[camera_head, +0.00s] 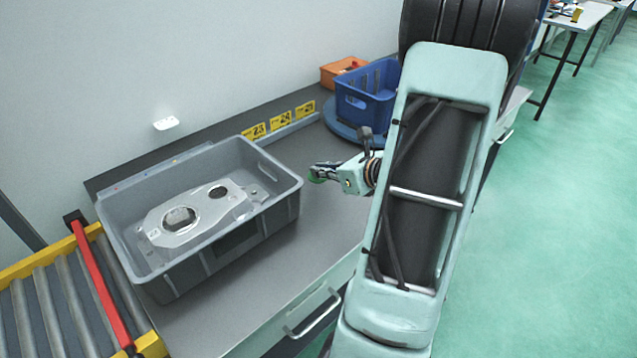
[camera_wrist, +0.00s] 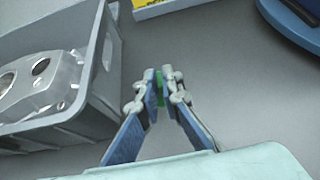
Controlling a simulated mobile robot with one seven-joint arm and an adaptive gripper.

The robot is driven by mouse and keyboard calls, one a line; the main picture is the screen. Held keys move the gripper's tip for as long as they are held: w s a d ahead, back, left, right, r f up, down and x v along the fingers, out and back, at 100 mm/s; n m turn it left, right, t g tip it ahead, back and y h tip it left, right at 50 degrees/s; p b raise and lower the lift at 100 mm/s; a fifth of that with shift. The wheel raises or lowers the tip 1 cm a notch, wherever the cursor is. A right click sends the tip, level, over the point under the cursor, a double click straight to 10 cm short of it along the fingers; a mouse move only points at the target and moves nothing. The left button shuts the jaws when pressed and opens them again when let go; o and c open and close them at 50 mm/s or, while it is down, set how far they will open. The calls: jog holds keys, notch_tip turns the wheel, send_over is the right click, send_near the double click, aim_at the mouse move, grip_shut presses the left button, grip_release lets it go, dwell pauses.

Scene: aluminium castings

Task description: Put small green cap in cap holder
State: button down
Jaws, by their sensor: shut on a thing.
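My gripper (camera_head: 327,173) is shut on the small green cap (camera_head: 316,178), above the grey worktop to the right of the grey crate. In the wrist view the green cap (camera_wrist: 159,88) shows as a thin strip between the fingertips of my gripper (camera_wrist: 160,80). Much of the cap is hidden by the fingers. I cannot pick out a cap holder for certain in either view.
A grey crate (camera_head: 284,193) holds an aluminium casting (camera_head: 205,222). A blue crate (camera_head: 353,108) stands on a blue round base behind my gripper, near an orange box (camera_head: 338,70). A roller conveyor (camera_head: 55,300) is at the left. The worktop between is clear.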

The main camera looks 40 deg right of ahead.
aim_at(319, 181)
jog(key=f, duration=0.2)
jog(key=w+f, duration=0.1)
jog(key=shift+a+f+b, duration=0.1)
jog(key=shift+f+b, duration=0.2)
jog(key=shift+f, duration=0.35)
jog(key=shift+f, duration=0.1)
jog(key=shift+f+b, duration=0.15)
jog(key=shift+b, duration=0.15)
jog(key=c, duration=2.1)
grip_release()
jog(key=shift+r, duration=0.2)
